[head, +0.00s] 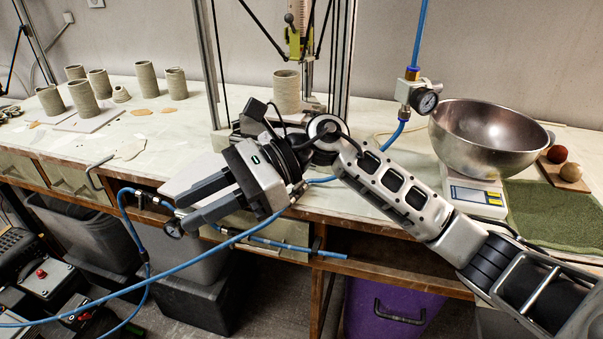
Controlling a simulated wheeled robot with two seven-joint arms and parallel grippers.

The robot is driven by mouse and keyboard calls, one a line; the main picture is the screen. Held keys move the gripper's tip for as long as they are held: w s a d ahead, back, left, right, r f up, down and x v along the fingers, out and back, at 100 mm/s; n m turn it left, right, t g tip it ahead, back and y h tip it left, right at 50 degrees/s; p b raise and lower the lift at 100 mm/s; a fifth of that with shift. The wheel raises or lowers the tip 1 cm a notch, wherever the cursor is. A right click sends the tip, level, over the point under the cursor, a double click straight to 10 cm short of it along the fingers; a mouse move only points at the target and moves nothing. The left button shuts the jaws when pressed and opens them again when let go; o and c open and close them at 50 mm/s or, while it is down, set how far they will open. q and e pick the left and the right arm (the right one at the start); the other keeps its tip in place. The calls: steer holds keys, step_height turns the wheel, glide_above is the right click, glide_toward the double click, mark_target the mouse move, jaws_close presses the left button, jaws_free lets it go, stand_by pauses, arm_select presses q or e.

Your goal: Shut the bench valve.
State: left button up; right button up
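My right gripper (183,209) reaches in from the right and points left at the bench's front edge. Its two dark fingers are apart, with a gap between them and nothing seen held. Metal fittings (141,200) on that line lie just left of the fingertips. My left gripper is out of view.
Clay cylinders (83,98) stand on the bench (200,120) at back left. A steel bowl (487,135) rests on a scale (477,195) at right, near a green towel (552,211). Blue hose (215,249) crosses in front. Grey bins and a purple bin (392,312) stand below.

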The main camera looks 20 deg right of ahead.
steer(key=w+d+r+n+t+h, duration=0.1)
steer(key=w+d+n+t+h, duration=0.1)
steer(key=w+d+n+h, duration=0.45)
steer(key=t+h, duration=0.2)
steer(key=h, duration=0.5)
glide_toward(299, 184)
steer(key=shift+m, duration=0.35)
steer(key=p+x, duration=0.2)
steer(key=x, duration=0.6)
jaws_close()
